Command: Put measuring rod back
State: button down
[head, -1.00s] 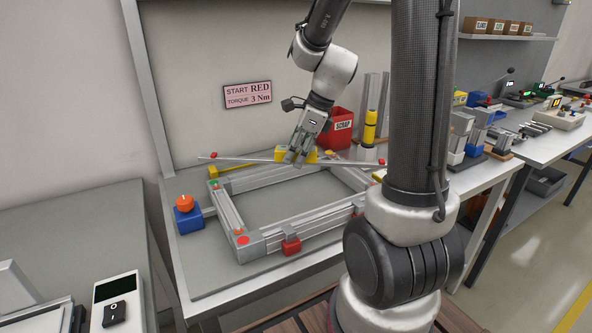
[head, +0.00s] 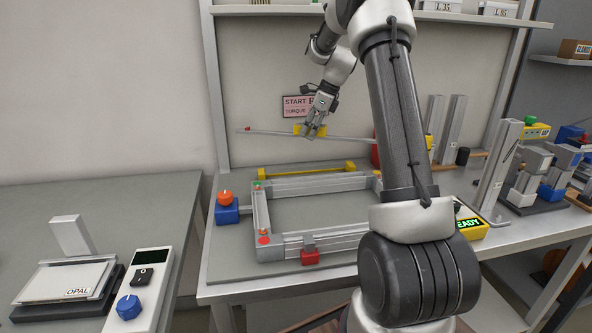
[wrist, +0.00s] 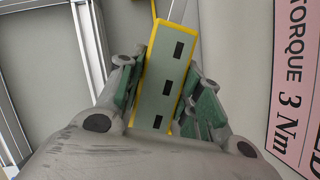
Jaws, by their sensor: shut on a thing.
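The measuring rod (head: 270,132) is a long thin grey bar with a red tip at its left end and a yellow block in the middle. In the head view it hangs nearly level above the back of the bench, its right end passing behind my arm. My gripper (head: 313,133) is shut on the yellow block. In the wrist view the block (wrist: 165,75), yellow-edged with a grey face and dark slots, sits between the green-padded fingers. A yellow rail with raised ends (head: 300,172) lies on the bench below the rod, behind the metal frame.
The rectangular aluminium frame (head: 262,212) lies on the bench, with a red clamp (head: 310,257) at its front. A blue box with an orange knob (head: 226,207) stands to its left. The wall sign (head: 297,106) is close behind my gripper. Upright profiles stand at right.

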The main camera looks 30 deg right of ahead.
jog(key=shift+w+a+r, duration=0.15)
jog(key=shift+w+r, duration=0.15)
jog(key=shift+r, duration=0.2)
jog(key=shift+s+a+f, duration=0.1)
jog(key=shift+a, duration=0.05)
notch_tip(320, 180, down, 10)
jog(key=shift+r, duration=0.2)
jog(key=shift+f, duration=0.15)
jog(key=shift+f, duration=0.25)
jog(key=c, duration=1)
grip_release()
jog(key=shift+o, duration=0.2)
